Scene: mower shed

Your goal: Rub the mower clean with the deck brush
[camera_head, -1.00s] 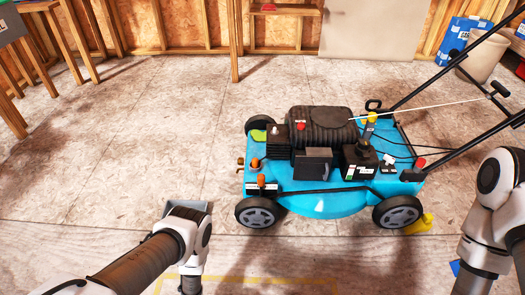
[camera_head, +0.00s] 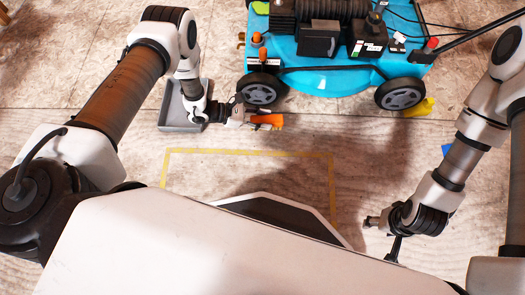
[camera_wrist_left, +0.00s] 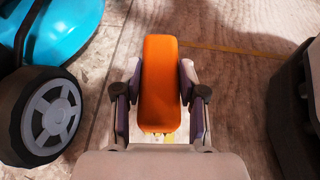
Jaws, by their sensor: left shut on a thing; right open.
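The turquoise mower (camera_head: 320,78) stands on the floor at the top of the head view, its upper part cut off. Its front wheel (camera_wrist_left: 50,115) and a bit of the deck (camera_wrist_left: 72,25) show at the left of the left wrist view. My left gripper (camera_head: 250,119) is shut on the orange deck brush (camera_head: 268,121), just below the mower's left wheel in the head view and apart from it. In the left wrist view the brush (camera_wrist_left: 160,82) lies between both fingers, bristle tips just showing. My right gripper (camera_head: 372,222) is open and empty, low at the right.
A grey tray (camera_head: 172,117) lies on the floor beside my left forearm. A yellow item (camera_head: 421,107) lies by the mower's right wheel, and a blue item (camera_head: 447,150) lies further right. Yellow tape (camera_head: 250,152) marks the floor before me. The floor between my grippers is clear.

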